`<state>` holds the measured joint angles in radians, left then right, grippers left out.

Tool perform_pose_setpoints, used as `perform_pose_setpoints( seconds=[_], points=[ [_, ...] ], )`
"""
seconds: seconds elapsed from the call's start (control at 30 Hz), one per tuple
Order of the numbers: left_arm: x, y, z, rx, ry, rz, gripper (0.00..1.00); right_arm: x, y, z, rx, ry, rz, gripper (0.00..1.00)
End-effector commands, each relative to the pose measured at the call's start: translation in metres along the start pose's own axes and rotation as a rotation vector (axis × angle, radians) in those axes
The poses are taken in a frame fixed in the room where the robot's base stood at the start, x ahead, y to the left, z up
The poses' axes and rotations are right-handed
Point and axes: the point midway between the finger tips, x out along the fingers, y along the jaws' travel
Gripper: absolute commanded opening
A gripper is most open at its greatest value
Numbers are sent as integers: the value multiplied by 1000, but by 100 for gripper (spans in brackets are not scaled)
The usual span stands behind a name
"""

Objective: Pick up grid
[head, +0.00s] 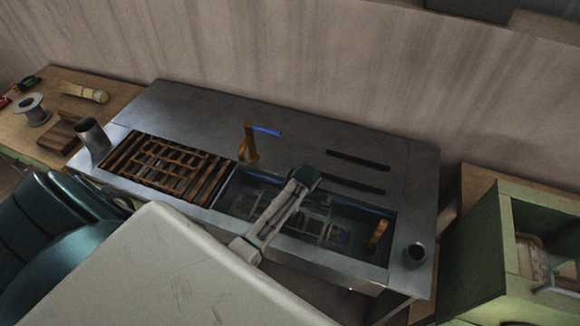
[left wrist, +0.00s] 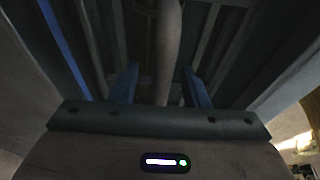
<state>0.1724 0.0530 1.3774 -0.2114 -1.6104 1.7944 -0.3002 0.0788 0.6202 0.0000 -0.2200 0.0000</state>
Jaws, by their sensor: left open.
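A metal rack like a grid (head: 318,229) lies down in the sunken basin of the steel bench in the head view. A separate brown slatted grid (head: 178,158) lies on the bench to the left of the basin. My left arm reaches over the basin and partly covers the rack; its fingertips are hidden in the head view. In the left wrist view my left gripper (left wrist: 160,86) is open, with a pale round bar (left wrist: 168,42) showing between its blue fingers. I cannot tell whether they touch it. Thin bars run on both sides. My right gripper is not in view.
An orange-brown handle (head: 248,143) stands behind the basin and another (head: 377,235) stands at its right end. A metal cup (head: 92,137) is at the bench's left. A green cabinet (head: 485,255) stands at right. The bench's back is mostly clear.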

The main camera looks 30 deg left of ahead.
Motion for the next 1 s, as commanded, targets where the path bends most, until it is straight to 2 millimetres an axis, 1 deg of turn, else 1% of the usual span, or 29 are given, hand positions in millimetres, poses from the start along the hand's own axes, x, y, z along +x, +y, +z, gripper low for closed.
perform_pose_setpoints(
  seconds=[0.87, 0.9, 0.97, 1.0],
  points=[
    [5, 0, 2, 0, 0, 0, 42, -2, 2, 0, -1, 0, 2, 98],
    [5, 0, 2, 0, 0, 0, 40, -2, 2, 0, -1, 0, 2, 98],
    [5, 0, 1, 1, 0, 0, 28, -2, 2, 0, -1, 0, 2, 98],
    [5, 0, 1, 0, 0, 0, 20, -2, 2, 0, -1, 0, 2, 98]
  ],
)
